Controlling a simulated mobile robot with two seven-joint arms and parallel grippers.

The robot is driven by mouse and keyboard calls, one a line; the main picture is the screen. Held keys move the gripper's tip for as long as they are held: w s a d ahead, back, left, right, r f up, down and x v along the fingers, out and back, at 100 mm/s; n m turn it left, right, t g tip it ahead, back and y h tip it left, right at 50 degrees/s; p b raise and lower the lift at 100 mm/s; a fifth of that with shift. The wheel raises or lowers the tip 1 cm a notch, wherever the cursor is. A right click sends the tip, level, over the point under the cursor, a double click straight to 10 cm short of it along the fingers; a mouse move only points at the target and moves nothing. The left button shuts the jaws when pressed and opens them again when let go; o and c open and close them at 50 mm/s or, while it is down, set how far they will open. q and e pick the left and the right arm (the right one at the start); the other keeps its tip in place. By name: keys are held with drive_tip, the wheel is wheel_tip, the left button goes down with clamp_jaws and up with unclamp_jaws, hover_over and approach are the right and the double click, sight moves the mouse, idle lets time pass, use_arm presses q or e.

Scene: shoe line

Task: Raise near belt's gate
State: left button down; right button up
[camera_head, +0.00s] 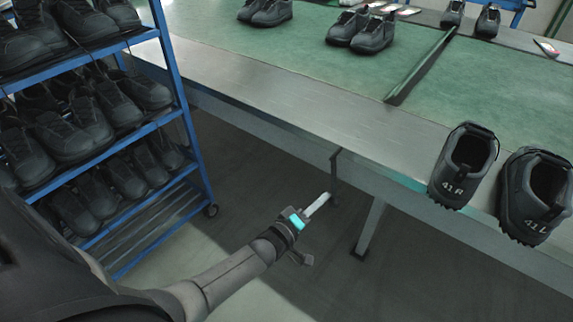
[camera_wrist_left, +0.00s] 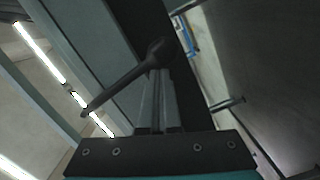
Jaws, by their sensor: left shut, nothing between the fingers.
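A long dark bar, which looks like the gate (camera_head: 420,68), lies low across the green near belt (camera_head: 300,55). A dark lever (camera_head: 335,178) hangs below the belt's front edge. In the left wrist view the lever (camera_wrist_left: 125,81) slants from a round hub, close to the fingertips. My left gripper (camera_head: 326,197) is shut and empty, its tips beside or against the lever's lower end. I cannot tell whether they touch. My left gripper also shows in the left wrist view (camera_wrist_left: 158,75). My right gripper is not in view.
A blue rack (camera_head: 190,130) full of black shoes stands at the left. Two dark shoes, 41R (camera_head: 460,165) and 41L (camera_head: 535,195), stand on the belt's metal edge at the right. Several more shoes sit on the belt. A table leg (camera_head: 369,228) stands right of my gripper.

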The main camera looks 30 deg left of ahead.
use_arm(q)
drive_tip(key=d+r+n, duration=0.2)
drive_tip(key=d+n, duration=0.5)
drive_tip(key=d, duration=0.1)
drive_tip(key=shift+s+r+t+p, duration=0.3)
drive_tip(key=shift+s+t+p, duration=0.05)
drive_tip(key=shift+t+p, duration=0.1)
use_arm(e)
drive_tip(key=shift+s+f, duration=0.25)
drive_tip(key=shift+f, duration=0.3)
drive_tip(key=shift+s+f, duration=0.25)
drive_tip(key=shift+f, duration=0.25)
